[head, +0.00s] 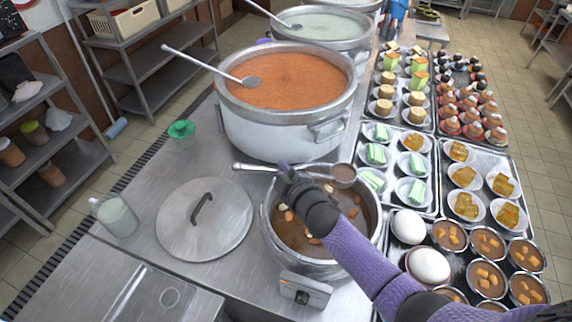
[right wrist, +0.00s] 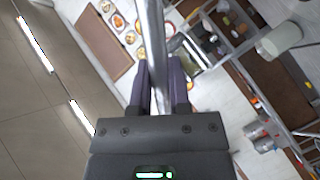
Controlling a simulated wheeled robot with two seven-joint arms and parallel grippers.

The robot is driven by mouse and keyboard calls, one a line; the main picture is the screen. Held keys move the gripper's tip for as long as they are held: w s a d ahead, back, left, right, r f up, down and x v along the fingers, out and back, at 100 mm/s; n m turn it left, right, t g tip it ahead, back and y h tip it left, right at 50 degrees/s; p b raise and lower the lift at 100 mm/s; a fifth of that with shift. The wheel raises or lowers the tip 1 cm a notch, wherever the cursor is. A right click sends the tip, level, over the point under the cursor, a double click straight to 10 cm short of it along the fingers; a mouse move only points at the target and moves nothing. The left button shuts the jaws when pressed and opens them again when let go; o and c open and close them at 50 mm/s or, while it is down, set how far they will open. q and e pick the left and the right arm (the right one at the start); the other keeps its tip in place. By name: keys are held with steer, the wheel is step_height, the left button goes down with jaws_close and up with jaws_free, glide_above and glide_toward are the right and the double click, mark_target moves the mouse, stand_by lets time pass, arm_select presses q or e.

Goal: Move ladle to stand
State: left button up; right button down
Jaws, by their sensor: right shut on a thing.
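My right gripper (head: 290,178) is shut on the metal handle of the ladle (head: 253,167), above the near pot of brown soup (head: 312,248). The ladle's round bowl (head: 343,173) is over the pot's far rim, and the handle's end sticks out to the left. In the right wrist view the shiny handle (right wrist: 151,35) runs between the two purple fingers (right wrist: 160,85). I cannot make out a stand for sure; a small green item (head: 181,130) stands on the counter to the left. My left gripper is out of view.
A big pot of orange congee (head: 287,82) stands behind, with a spoon across its rim. A flat lid (head: 204,219) and a glass jar (head: 115,216) are on the left.

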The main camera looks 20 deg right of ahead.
steer(key=s+a+n+g+y+p, duration=0.25)
steer(key=s+a+y, duration=0.25)
steer(key=s+a, duration=0.55)
step_height(320, 180, down, 7)
steer(key=b, duration=0.6)
steer(key=shift+a+r+n+t, duration=0.15)
steer(key=shift+n+t, duration=0.3)
steer(key=shift+w, duration=0.1)
steer(key=d+r+p, duration=0.1)
steer(key=w+d+r+m+p, duration=0.1)
steer(key=r+p, duration=0.1)
steer(key=d+r+m+p, duration=0.1)
steer(key=shift+w+r, duration=0.15)
steer(key=shift+w, duration=0.2)
stand_by(0.3)
